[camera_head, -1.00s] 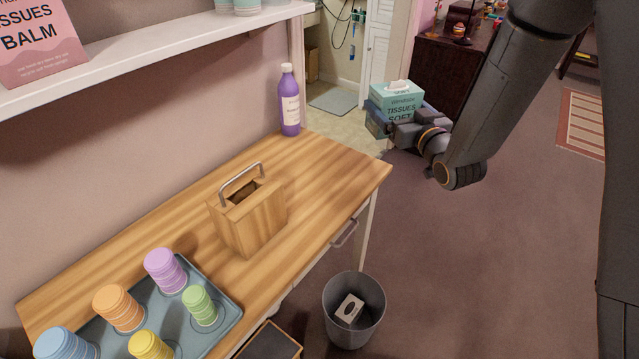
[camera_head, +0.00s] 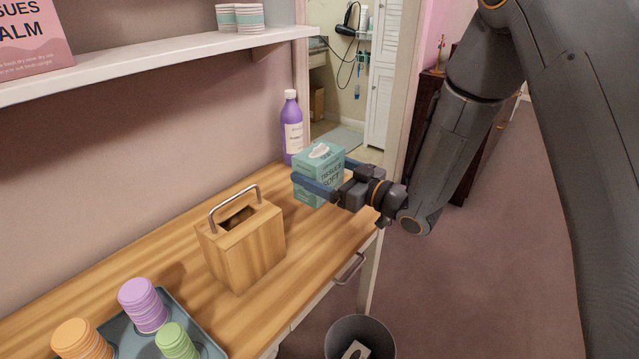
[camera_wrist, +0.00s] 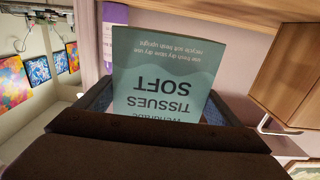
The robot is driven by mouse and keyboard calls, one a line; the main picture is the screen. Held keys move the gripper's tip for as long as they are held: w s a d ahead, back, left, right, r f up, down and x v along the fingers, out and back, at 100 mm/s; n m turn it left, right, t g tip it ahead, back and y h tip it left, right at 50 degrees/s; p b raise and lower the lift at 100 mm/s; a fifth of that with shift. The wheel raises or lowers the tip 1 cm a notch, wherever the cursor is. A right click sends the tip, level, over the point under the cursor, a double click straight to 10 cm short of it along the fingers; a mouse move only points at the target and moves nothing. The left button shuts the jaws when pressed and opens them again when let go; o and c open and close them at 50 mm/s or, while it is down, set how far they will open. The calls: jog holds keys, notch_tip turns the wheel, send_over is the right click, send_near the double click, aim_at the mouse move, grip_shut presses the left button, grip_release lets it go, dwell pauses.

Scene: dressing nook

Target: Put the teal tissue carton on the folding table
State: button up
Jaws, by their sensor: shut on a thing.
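The teal tissue carton (camera_head: 318,168) is at the far right end of the wooden folding table (camera_head: 300,262), with a white tissue showing at its top. My gripper (camera_head: 322,188) is shut on the carton, one finger on each side. In the wrist view the carton (camera_wrist: 165,75) fills the middle, its lettering upside down, between the fingers. The carton looks upright over the tabletop; I cannot tell whether its base touches the wood.
A purple bottle (camera_head: 291,130) stands just behind the carton. A wooden box with a metal handle (camera_head: 243,243) stands to its left. A tray (camera_head: 205,345) with coloured cup stacks is at the near left. A bin (camera_head: 362,335) stands below the table's front edge. A shelf (camera_head: 160,60) runs above.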

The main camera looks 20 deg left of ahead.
jog(key=shift+f, duration=2.05)
jog(key=shift+f, duration=0.2)
jog(key=o, duration=1)
jog(key=shift+r, duration=0.15)
jog(key=shift+d, duration=0.3)
jog(key=b+v, duration=0.1)
jog(key=v, duration=1)
jog(key=shift+s+d, duration=0.2)
jog(key=shift+w, duration=0.1)
